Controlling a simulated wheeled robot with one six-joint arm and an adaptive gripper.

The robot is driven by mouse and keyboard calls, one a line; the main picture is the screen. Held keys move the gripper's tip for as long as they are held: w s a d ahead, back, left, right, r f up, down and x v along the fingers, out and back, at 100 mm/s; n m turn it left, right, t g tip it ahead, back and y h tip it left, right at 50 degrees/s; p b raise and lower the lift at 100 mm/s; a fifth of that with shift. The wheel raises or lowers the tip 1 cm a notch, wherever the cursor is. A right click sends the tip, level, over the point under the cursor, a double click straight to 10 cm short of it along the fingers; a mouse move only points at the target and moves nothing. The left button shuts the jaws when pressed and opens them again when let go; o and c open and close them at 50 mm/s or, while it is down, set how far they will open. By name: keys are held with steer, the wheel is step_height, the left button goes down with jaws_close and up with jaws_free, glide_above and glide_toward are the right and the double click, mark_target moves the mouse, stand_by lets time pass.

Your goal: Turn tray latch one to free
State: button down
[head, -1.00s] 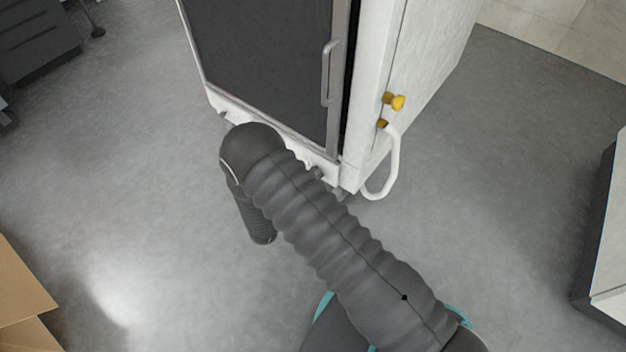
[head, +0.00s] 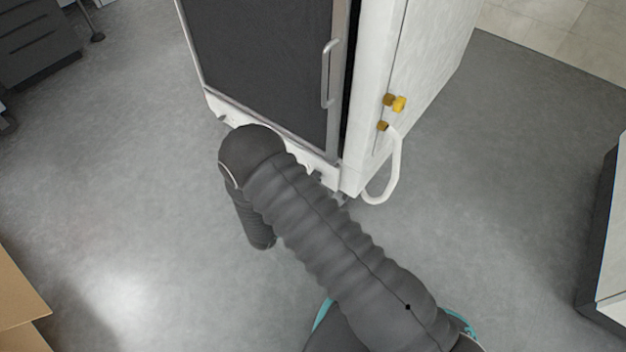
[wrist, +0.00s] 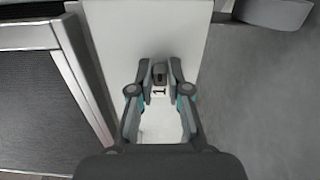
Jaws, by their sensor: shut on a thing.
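Tray latch one (wrist: 160,71) is a small dark knob on the washer's white lower panel (wrist: 113,31) in the wrist view. A black "1" is printed beside it. My gripper (wrist: 160,78) has its two fingertips on either side of the latch and is shut on it. The fingers partly cover the latch, so its exact turn angle is hard to read. In the head view my arm hides the gripper and this latch.
The washer (head: 440,70) stands upright with its dark door (head: 265,65) shut and a vertical handle (head: 326,75). Yellow fittings (head: 397,103) and a white hose (head: 393,175) stick out on its right side. A cardboard box (head: 18,295) is at lower left.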

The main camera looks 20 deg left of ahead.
steer(key=shift+m, duration=0.4)
steer(key=c, duration=1.2)
jaws_free()
steer(key=shift+o, duration=0.2)
steer(key=shift+s, duration=0.1)
steer(key=v, duration=1.1)
steer(key=shift+s+a, duration=0.15)
steer(key=shift+s, duration=0.25)
